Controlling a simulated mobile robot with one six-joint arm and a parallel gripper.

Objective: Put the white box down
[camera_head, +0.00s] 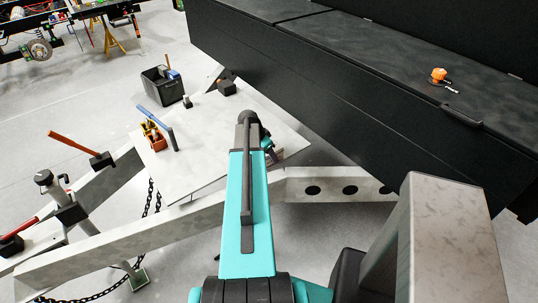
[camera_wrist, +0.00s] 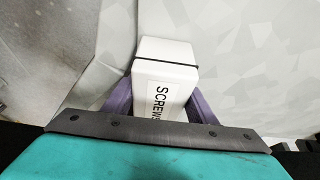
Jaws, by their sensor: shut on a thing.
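The fingertips are partly hidden by the box and the mount. In the head view my teal arm reaches forward over a pale board and covers the gripper; I cannot make out the box there. Whether the box touches a surface below is not clear.
The pale board (camera_head: 205,165) lies across the metal chassis frame (camera_head: 150,232). It carries an orange tool holder (camera_head: 155,140) and small dark items. A black crate (camera_head: 163,88) stands behind. A long black cabinet (camera_head: 330,90) borders the right.

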